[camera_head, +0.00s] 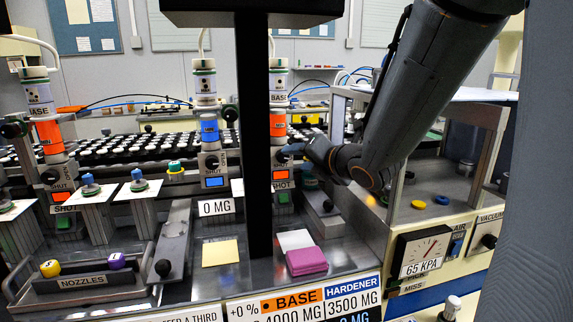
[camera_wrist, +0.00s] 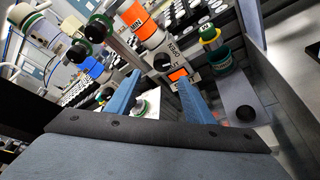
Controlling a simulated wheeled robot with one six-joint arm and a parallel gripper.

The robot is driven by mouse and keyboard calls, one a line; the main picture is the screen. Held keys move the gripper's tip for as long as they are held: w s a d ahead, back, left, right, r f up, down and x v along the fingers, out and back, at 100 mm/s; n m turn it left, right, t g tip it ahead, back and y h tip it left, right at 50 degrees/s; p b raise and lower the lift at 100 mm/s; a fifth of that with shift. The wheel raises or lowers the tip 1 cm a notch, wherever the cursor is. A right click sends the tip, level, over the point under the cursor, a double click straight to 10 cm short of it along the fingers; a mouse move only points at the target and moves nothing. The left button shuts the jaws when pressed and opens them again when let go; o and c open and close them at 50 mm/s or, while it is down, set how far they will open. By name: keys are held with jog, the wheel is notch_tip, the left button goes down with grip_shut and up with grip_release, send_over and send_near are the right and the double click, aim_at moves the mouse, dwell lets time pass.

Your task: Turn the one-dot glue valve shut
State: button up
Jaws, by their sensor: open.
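My gripper (camera_head: 292,150) is at the right-hand orange-banded dispenser labelled BASE (camera_head: 278,98). In the wrist view my gripper (camera_wrist: 162,80) has its two blue fingers apart and nothing held. A dark round valve knob (camera_wrist: 162,62) lies just beyond the fingertips, roughly between them; contact cannot be told. The word OPEN shows beside the knob, with an orange window (camera_wrist: 178,74) below. In the head view my fingers partly cover this valve. A blue-banded dispenser (camera_head: 209,130) and another orange-banded one (camera_head: 48,137) stand to the left.
A dark post (camera_head: 257,150) stands in front of the bench. Pink pads (camera_head: 306,261) and a yellow pad (camera_head: 220,253) lie on it. A nozzle tray (camera_head: 85,285) is at the left. A pressure gauge (camera_head: 421,250) reads 65 KPA at the right.

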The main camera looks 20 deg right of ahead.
aim_at(283, 159)
jog(key=shift+n, duration=0.4)
jog(key=x, duration=0.7)
jog(key=shift+w+f+p, duration=0.1)
jog(key=shift+w+p, duration=0.2)
jog(key=shift+p, duration=0.1)
jog(key=c, duration=1.1)
jog(key=shift+o, duration=0.3)
